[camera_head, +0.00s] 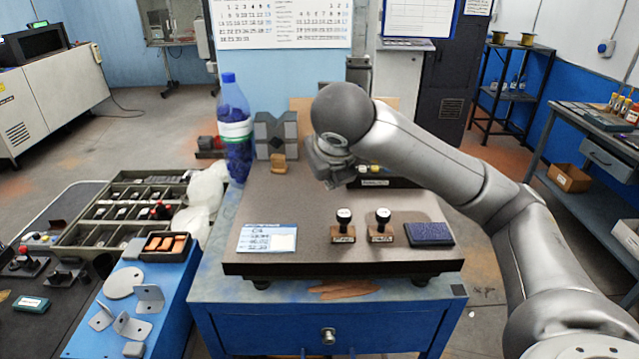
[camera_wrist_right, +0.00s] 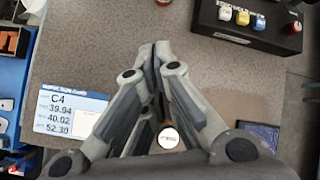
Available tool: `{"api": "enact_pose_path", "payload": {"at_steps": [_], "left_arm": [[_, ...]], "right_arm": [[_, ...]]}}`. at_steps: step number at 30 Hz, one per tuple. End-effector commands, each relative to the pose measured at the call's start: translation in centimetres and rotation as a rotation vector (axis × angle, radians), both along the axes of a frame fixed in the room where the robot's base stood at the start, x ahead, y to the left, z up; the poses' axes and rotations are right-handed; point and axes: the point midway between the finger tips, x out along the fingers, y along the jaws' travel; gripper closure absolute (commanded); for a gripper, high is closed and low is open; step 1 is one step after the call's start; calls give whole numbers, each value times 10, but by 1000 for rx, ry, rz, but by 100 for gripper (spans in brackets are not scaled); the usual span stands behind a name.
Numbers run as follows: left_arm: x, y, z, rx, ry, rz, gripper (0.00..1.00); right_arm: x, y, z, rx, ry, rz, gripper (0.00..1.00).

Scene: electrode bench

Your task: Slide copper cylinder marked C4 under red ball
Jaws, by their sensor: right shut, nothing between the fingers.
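My right gripper (camera_head: 326,182) is shut and empty above the grey plate (camera_head: 305,205); its closed fingers (camera_wrist_right: 156,58) show in the wrist view. A card (camera_wrist_right: 72,112) printed "C4" lies flat at the plate's left; it also shows in the head view (camera_head: 267,237). No cylinder with a readable C4 mark shows. A small copper-brown piece (camera_head: 278,163) stands before the grey V-block (camera_head: 275,135). A black rack (camera_wrist_right: 247,28) holds white, yellow, blue and red tops; the red one (camera_wrist_right: 294,25) is rightmost. In the head view my gripper partly hides this rack. My left gripper is out of view.
Two stamps (camera_head: 343,226) (camera_head: 381,225) and a dark blue ink pad (camera_head: 429,234) stand at the plate's front. A bottle (camera_head: 235,125) stands at the back left. A black tray of orange pieces (camera_head: 167,244) sits left of the plate. The plate's middle left is clear.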

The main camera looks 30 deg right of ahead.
Motion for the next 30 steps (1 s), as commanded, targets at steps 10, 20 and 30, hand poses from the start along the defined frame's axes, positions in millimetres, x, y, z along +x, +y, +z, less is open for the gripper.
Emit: {"api": "enact_pose_path", "payload": {"at_steps": [10,20,30], "left_arm": [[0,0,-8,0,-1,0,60],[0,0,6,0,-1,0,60],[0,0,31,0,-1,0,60]], "right_arm": [[-13,0,1,173,-195,-248,100],[16,-17,-32,174,-191,-256,100],[63,-41,-65,176,-198,-254,100]]}}
